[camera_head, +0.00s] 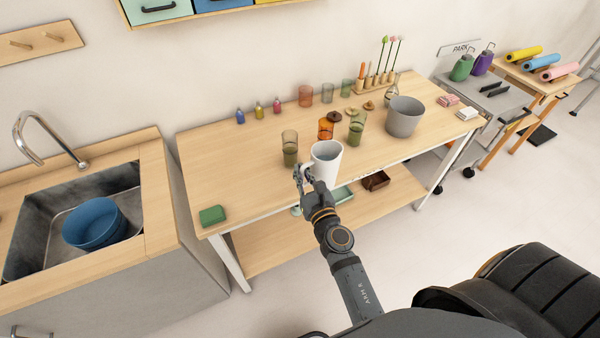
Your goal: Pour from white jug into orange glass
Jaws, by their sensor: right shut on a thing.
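The white jug (327,158) stands upright near the table's front edge, its mouth facing up. My right gripper (304,174) is shut on it at its left, near side. I cannot tell whether the jug's base touches the table. The orange glass (325,128) is upright on the table just behind the jug; the jug's rim hides part of its lower side. My left gripper is not in view.
Green glasses (289,148) (357,127) flank the jug and orange glass. A reddish glass (305,95) stands farther back. A grey bucket (404,117) is to the right, a green sponge (212,215) at the front left corner. The table's left part is mostly clear.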

